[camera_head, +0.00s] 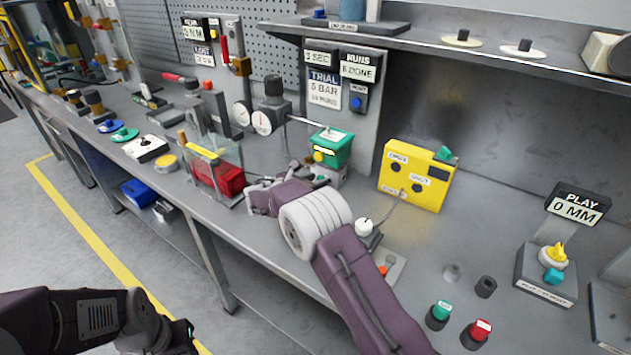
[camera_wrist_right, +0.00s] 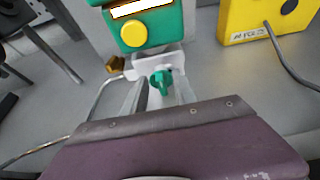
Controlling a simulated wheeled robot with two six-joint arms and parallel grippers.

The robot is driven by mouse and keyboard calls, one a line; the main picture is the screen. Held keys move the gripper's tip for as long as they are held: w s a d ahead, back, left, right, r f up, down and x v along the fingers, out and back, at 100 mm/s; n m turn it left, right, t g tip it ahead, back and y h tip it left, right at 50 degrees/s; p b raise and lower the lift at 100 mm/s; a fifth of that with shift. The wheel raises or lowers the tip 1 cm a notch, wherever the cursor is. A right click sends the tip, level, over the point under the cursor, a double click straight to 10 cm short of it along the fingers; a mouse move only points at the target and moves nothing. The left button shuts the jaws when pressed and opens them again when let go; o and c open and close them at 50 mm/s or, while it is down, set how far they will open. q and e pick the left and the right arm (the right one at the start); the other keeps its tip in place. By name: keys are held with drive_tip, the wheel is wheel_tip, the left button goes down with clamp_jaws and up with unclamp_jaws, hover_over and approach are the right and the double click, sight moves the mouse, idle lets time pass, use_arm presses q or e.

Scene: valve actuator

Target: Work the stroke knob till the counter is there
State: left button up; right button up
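A small green knob (camera_wrist_right: 161,82) sits on a pale fitting below the green actuator box (camera_wrist_right: 150,20), which has a round yellow button on its front. The box also shows in the head view (camera_head: 332,148). My right gripper (camera_wrist_right: 160,95) is open, its two fingers apart with the knob between their tips; I cannot tell whether they touch it. In the head view my right gripper (camera_head: 312,170) is just below the box and partly hidden. A RUNS counter (camera_head: 358,68) on the grey panel has a number before DONE that is hard to read. My left gripper (camera_head: 187,340) is low at left, its fingers unclear.
A yellow box (camera_head: 417,175) with a cable stands right of the actuator. A clear-walled bin with red contents (camera_head: 218,178) and dial gauges (camera_head: 262,122) are on the left. A PLAY display reading 0 MM (camera_head: 575,208) stands at right. Green and red buttons (camera_head: 481,329) are near the front edge.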

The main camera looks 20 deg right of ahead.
clamp_jaws()
drive_tip(key=shift+f+b, duration=0.2)
drive_tip(key=shift+b, duration=0.35)
drive_tip(key=m+b, duration=0.1)
drive_tip(key=b, duration=0.3)
drive_tip(key=m+t+y+b, duration=0.1)
drive_tip(key=m+b, duration=0.1)
drive_tip(key=b, duration=0.3)
drive_tip(key=s+m+t+b, duration=0.1)
drive_tip(key=b, duration=0.3)
drive_tip(key=shift+d+f+y, duration=0.3)
drive_tip(key=shift+d, duration=0.1)
drive_tip(key=shift+r+m+t+b, duration=0.15)
drive_tip(key=shift+m+t+b, duration=0.25)
drive_tip(key=shift+b, duration=0.35)
unclamp_jaws()
drive_tip(key=shift+r, duration=0.1)
drive_tip(key=shift+s, duration=0.1)
